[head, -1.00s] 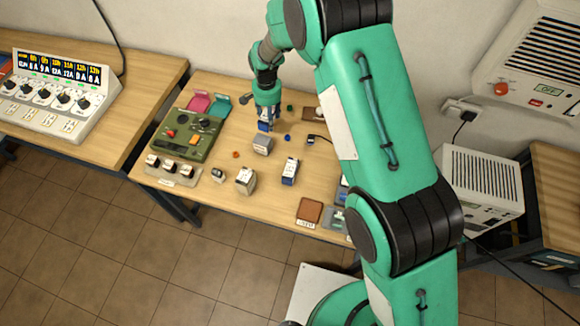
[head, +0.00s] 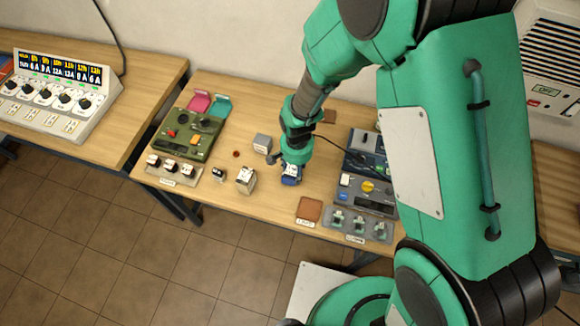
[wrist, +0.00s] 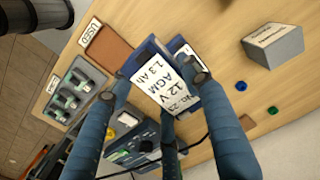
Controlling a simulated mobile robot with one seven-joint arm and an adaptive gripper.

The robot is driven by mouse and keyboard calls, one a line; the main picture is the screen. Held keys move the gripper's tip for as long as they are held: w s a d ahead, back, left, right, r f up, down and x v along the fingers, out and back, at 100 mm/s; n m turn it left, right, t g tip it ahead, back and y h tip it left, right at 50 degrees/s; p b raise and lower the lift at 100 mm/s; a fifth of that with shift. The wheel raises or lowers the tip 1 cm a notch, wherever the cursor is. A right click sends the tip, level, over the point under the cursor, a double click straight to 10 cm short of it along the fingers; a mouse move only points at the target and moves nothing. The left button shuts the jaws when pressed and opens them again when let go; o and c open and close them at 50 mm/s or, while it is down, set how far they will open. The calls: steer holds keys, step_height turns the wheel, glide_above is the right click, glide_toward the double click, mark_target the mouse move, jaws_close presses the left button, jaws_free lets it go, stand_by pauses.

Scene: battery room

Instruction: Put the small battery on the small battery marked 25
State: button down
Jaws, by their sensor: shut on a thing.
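My gripper (wrist: 152,88) is shut on a small blue battery (wrist: 165,85) with a white label reading "12 V AGM 1.3 Ah". Its number line is hard to read. A second battery, seemingly the small standing one, shows partly behind it, with a white label edge (wrist: 182,46); its number is hidden. In the head view my gripper (head: 293,158) is over the standing battery's place, where blue and white (head: 290,178) show just beneath the wrist. I cannot tell whether the two batteries touch.
A brown pad (head: 310,208), labelled USED in the wrist view, lies in front to the right. A green tester (head: 190,133) is left, a grey-blue device (head: 365,185) right.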

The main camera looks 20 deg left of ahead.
steer(key=s+d, duration=0.7)
steer(key=s, duration=0.1)
steer(key=shift+s+r, duration=0.2)
steer(key=shift+w+a, duration=0.15)
steer(key=w+a, duration=0.3)
steer(key=w, duration=0.1)
steer(key=w+a+f, duration=0.1)
steer(key=w+a, duration=0.2)
steer(key=w, duration=0.1)
steer(key=w+a, duration=0.3)
steer(key=w, duration=0.1)
steer(key=shift+w+a+f+p, duration=0.1)
steer(key=shift+w+f+p, duration=0.15)
steer(key=shift+w+p, duration=0.15)
steer(key=shift+f, duration=1.75)
steer(key=shift+f+b, duration=0.35)
steer(key=shift+f, duration=0.05)
steer(key=c, duration=0.9)
jaws_free()
steer(key=shift+r, duration=0.2)
step_height(320, 180, up, 12)
steer(key=shift+s+r+p, duration=0.1)
steer(key=shift+r+p, duration=0.1)
steer(key=shift+p, duration=0.2)
